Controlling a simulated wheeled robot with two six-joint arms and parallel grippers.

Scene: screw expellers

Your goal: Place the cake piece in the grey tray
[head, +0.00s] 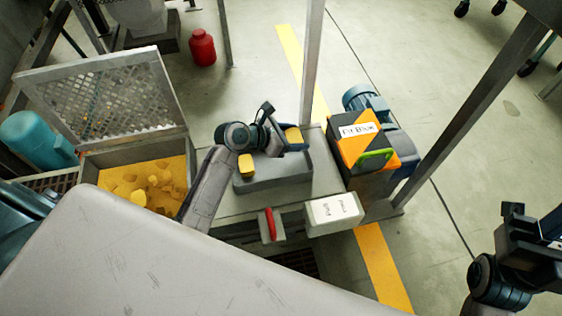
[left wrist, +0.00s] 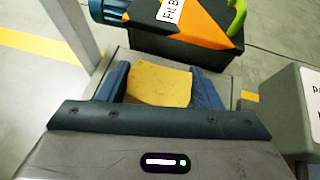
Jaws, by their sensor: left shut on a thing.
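A yellow cake piece (head: 293,135) is between the fingers of my left gripper (head: 288,142), which is shut on it above the right end of the grey tray (head: 275,183). In the left wrist view the cake piece (left wrist: 160,83) fills the space between the two blue fingers. Another yellow piece (head: 246,166) shows at the left end of the tray. The arm hides part of the tray's far side. My right gripper (head: 530,230) is at the right edge of the head view, dark and empty-looking, its finger opening unclear.
A bin (head: 133,201) of yellow chunks with a raised mesh lid (head: 105,98) stands left. An orange and black machine (head: 365,140) stands right of the tray. A white labelled box (head: 333,211) and a red-handled switch (head: 270,225) are in front. A post (head: 311,60) rises behind.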

